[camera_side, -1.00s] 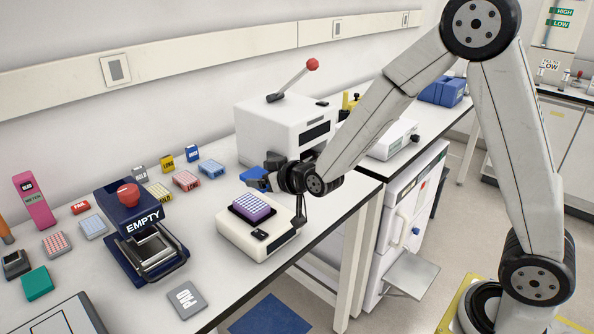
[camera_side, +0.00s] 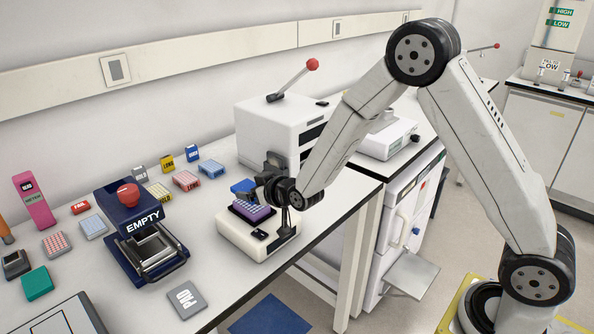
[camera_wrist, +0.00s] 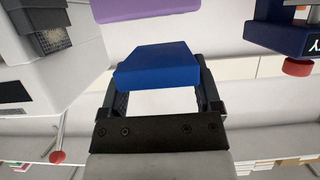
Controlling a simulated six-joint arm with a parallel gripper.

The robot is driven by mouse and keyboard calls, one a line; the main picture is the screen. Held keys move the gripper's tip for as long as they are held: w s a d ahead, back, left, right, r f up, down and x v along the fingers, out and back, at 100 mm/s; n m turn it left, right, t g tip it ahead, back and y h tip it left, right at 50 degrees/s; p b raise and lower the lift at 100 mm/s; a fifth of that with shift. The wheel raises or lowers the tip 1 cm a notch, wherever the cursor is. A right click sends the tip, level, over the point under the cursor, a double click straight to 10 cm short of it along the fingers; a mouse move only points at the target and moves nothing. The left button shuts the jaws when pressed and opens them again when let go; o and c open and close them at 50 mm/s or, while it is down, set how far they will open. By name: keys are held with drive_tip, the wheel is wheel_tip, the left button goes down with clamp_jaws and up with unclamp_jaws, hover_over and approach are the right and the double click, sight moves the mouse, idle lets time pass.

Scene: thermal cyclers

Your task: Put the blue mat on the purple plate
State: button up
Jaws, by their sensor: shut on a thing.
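The blue mat (camera_side: 243,186) is held in my gripper (camera_side: 260,188), just above and behind the purple plate. In the wrist view the blue mat (camera_wrist: 158,66) sits between my two dark fingers, with its broad side facing the camera. The purple plate (camera_side: 258,213) with rows of wells sits in a white block device (camera_side: 256,239). My wrist partly covers the plate's right side. In the wrist view a plain purple surface (camera_wrist: 143,8) shows at the top edge, apart from the mat.
A white machine (camera_side: 268,131) with a red-knobbed lever stands close behind my gripper. The dark blue EMPTY device (camera_side: 137,222) stands to the left. Several small coloured racks lie at the back left. A grey PAD (camera_side: 187,299) lies near the front edge.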

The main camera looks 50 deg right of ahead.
drive_tip(key=shift+f, duration=1.3)
drive_tip(key=shift+f, duration=0.1)
drive_tip(key=o, duration=1)
drive_tip(key=shift+o, duration=0.2)
drive_tip(key=shift+v, duration=0.85)
drive_tip(key=v, duration=1)
drive_tip(key=shift+s+r, duration=0.2)
drive_tip(key=shift+s, duration=0.1)
